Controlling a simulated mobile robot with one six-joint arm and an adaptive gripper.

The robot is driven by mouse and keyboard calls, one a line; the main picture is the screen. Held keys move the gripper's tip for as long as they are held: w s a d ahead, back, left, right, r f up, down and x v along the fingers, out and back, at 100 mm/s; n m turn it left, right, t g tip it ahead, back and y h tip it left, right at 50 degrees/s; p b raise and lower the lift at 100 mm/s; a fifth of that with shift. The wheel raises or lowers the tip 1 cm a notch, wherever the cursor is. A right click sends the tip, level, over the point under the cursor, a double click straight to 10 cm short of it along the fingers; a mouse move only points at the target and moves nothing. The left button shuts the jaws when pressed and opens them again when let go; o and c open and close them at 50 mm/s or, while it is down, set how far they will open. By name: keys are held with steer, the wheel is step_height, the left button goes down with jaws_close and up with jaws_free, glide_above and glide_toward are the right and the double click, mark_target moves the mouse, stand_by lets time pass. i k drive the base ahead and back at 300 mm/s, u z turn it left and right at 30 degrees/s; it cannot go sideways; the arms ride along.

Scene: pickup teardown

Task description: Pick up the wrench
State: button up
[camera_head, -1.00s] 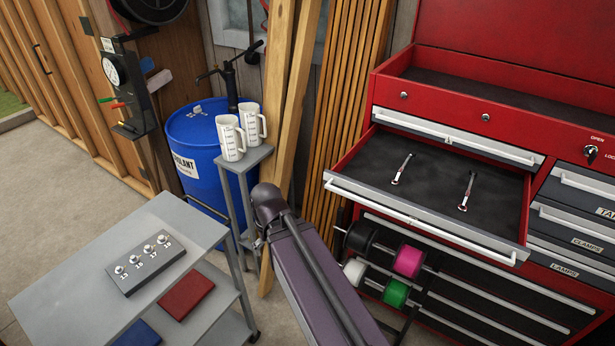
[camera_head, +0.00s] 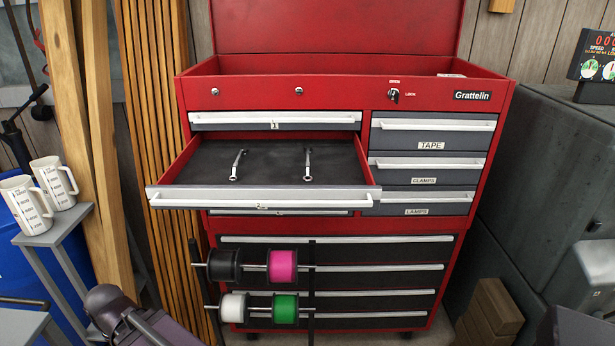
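Two small wrenches lie apart in an open drawer (camera_head: 195,176) of the red tool chest (camera_head: 340,88). The left wrench (camera_head: 238,165) and the right wrench (camera_head: 307,164) both lie roughly lengthwise on the dark drawer liner. The drawer is pulled out toward me and its inside is in plain view. Part of my arm shows at the lower left, well short of the drawer. My gripper is not in view.
Spools of tape (camera_head: 283,266) hang on rods in front of the lower drawers. Two measuring jugs (camera_head: 53,183) stand on a small grey stand (camera_head: 52,232) at left, by wooden planks (camera_head: 85,140). A grey cabinet (camera_head: 545,180) stands at right.

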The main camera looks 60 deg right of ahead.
mark_target(308, 151)
steer(key=u, duration=0.2)
steer(key=k, duration=0.6)
steer(key=z, duration=1.8)
steer(key=i, duration=0.5)
steer(key=z, duration=0.1)
